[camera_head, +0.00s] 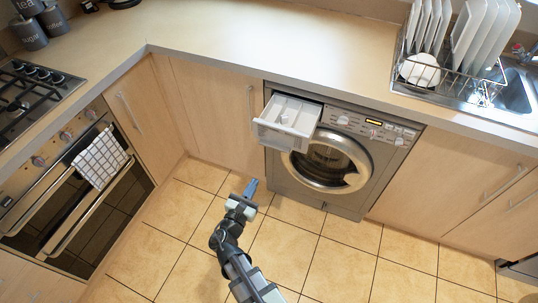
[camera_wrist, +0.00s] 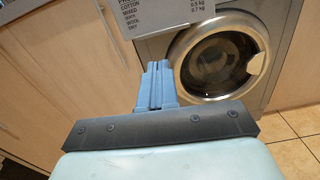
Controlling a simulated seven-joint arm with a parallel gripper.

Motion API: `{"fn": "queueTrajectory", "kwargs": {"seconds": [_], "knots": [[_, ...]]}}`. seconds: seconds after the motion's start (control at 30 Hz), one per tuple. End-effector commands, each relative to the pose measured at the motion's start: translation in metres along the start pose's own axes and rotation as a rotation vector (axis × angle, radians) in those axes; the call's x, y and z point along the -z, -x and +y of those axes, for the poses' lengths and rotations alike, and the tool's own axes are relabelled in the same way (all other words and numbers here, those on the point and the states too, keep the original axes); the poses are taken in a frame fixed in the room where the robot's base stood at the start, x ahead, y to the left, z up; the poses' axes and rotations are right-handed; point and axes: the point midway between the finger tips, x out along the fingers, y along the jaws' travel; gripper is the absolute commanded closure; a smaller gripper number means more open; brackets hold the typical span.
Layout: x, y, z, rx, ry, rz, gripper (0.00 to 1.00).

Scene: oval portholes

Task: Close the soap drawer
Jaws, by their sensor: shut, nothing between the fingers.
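The soap drawer (camera_head: 288,122) is white, with compartments inside, and sticks out open from the upper left of the grey washing machine (camera_head: 300,190). In the wrist view, the printed front of the drawer (camera_wrist: 165,12) shows at the top edge, cut off by the frame. My gripper (camera_head: 251,186) is shut and empty, below and to the left of the drawer in the head view, apart from it. In the wrist view, its blue fingers (camera_wrist: 157,85) are together, in front of the machine's lower left part.
The round door (camera_head: 328,165) of the machine is shut, right of my gripper. A worktop (camera_head: 240,40) overhangs the machine. An oven with a checked towel (camera_head: 100,158) stands at the left. The tiled floor (camera_head: 290,240) is clear.

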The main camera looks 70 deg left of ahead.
Motion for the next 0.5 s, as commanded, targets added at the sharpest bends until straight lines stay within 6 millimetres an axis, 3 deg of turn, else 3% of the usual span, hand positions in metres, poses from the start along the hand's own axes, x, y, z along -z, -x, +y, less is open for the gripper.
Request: {"fn": "queueTrajectory", "kwargs": {"seconds": [0.27,0.5], "knots": [[0.001,-0.006,0.001,0.000,0.076,0.003,1.00],[0.002,-0.040,0.001,0.003,0.074,0.003,1.00]]}}
